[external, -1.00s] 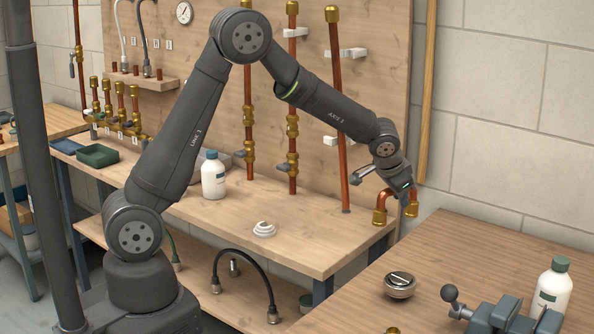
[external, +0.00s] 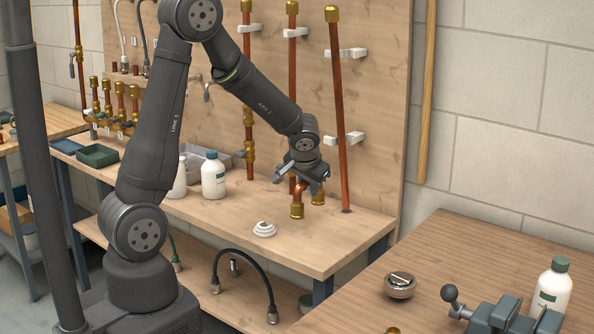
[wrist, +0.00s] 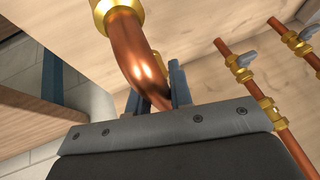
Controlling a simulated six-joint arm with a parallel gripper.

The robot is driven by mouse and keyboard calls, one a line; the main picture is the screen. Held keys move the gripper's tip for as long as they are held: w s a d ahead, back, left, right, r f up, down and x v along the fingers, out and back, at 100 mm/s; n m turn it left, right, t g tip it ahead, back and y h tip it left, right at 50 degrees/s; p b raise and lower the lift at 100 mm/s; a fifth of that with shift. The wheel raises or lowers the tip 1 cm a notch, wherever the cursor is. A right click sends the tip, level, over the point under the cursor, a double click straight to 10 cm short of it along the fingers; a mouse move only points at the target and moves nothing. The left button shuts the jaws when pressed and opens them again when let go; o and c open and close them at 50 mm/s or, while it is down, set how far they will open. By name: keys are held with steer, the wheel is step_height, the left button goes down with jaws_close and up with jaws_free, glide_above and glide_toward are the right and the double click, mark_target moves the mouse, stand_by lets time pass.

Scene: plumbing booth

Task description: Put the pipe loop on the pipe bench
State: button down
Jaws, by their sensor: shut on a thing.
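The pipe loop (external: 299,190) is a bent copper pipe with brass ends, hanging ends down. My gripper (external: 302,174) is shut on its bend and holds it above the right part of the pipe bench (external: 345,240). In the wrist view the copper bend (wrist: 145,70) sits between the two dark fingers (wrist: 160,90), with a brass end (wrist: 112,12) at the top. The brass ends look apart from the bench top, but the exact height is hard to tell. Part of the bend is hidden by my gripper.
Upright copper pipes (external: 338,120) stand behind and right of the loop. A white coiled piece (external: 264,229) lies on the bench, and white bottles (external: 213,176) stand further left. The bench front between the coil and right edge is clear. A wooden table (external: 460,250) is at right.

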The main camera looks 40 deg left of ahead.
steer(key=a+r+m, duration=0.1)
steer(key=a+r, duration=0.3)
glide_above(275, 213)
steer(key=shift+f, duration=5.55)
steer(key=shift+f, duration=0.15)
steer(key=c, duration=1.3)
jaws_free()
